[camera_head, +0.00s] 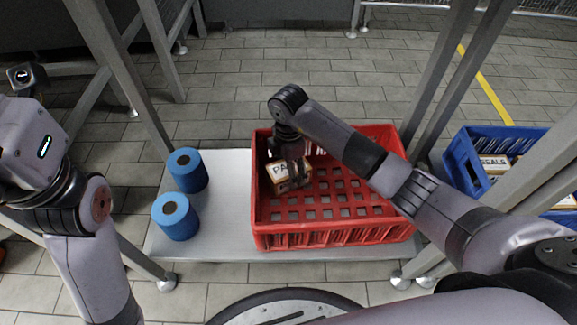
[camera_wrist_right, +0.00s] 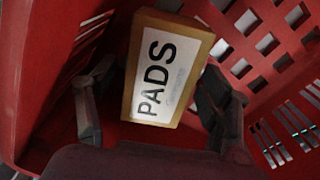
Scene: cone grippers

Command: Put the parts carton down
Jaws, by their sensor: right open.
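A small carton (camera_wrist_right: 168,70) with brown edges and a white label reading "PADS" lies inside the red crate (camera_head: 330,240). In the head view the carton (camera_head: 280,170) is near the crate's left side, partly hidden by my right gripper (camera_head: 291,155). In the right wrist view my right gripper's fingers (camera_wrist_right: 158,112) are spread, one on each side of the carton's near end, with a visible gap at least on the right. The carton looks tilted in that view; how it rests on the crate floor is partly hidden. My left gripper is out of view.
The red crate stands on a light grey shelf (camera_head: 225,235) between metal posts. Two blue rolls (camera_head: 187,170) (camera_head: 175,217) stand left of it. A blue crate (camera_head: 466,160) with labelled boxes is at the right. The crate's right part looks empty.

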